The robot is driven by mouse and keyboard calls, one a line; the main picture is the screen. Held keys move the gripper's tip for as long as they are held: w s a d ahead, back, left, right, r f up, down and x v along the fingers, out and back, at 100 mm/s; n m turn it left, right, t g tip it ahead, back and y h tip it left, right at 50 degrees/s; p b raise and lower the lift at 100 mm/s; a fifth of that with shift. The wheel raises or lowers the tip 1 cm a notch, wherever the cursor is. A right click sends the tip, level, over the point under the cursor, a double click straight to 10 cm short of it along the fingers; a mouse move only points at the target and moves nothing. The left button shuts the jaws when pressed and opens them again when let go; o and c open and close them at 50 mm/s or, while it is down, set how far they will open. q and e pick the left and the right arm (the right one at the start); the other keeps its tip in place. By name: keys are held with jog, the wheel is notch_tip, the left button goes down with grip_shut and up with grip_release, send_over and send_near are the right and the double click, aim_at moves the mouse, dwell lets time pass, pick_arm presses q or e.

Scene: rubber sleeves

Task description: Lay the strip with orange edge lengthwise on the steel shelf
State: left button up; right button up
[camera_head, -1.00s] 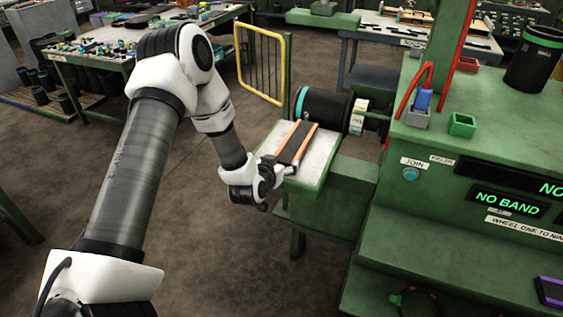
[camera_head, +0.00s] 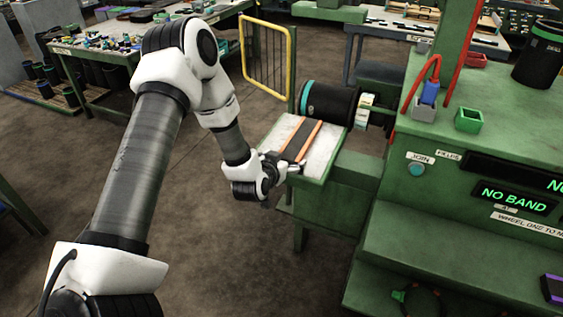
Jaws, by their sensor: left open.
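The strip with orange edge (camera_head: 300,142) is dark, with orange along both long sides. It lies lengthwise on the pale top of the steel shelf (camera_head: 324,158), beside the black roller. My left gripper (camera_head: 286,165) is at the near end of the strip, low over the shelf's front edge. Its fingers are open; whether they still touch the strip is too small to tell. My right gripper is not in view.
The black roller (camera_head: 328,104) with a teal rim stands just behind the shelf. The green machine (camera_head: 420,235) with a "NO BAND" display (camera_head: 514,197) fills the right. A yellow gate (camera_head: 267,55) stands behind. Bare floor lies below left.

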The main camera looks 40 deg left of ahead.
pick_arm(q)
jog(key=v, duration=1.1)
jog(key=shift+s, duration=0.35)
jog(key=shift+d, duration=0.1)
jog(key=s+d+f+m+g+h+b, duration=0.1)
jog(key=s+d+f+m+g, duration=0.3)
jog(key=f, duration=0.6)
jog(key=s+d+f+m+g+h+b, duration=0.1)
jog(key=s+d+f+g+h, duration=0.1)
jog(key=s+d+f, duration=0.6)
jog(key=s+d+f+n+g, duration=0.1)
jog(key=s+f+n+g, duration=0.1)
jog(key=s+f+g, duration=0.5)
jog(key=s+f, duration=0.1)
jog(key=s, duration=0.4)
jog(key=shift+d+f+n, duration=0.2)
jog(key=shift+f+n, duration=0.15)
jog(key=shift+n, duration=0.05)
jog(key=shift+w, duration=0.1)
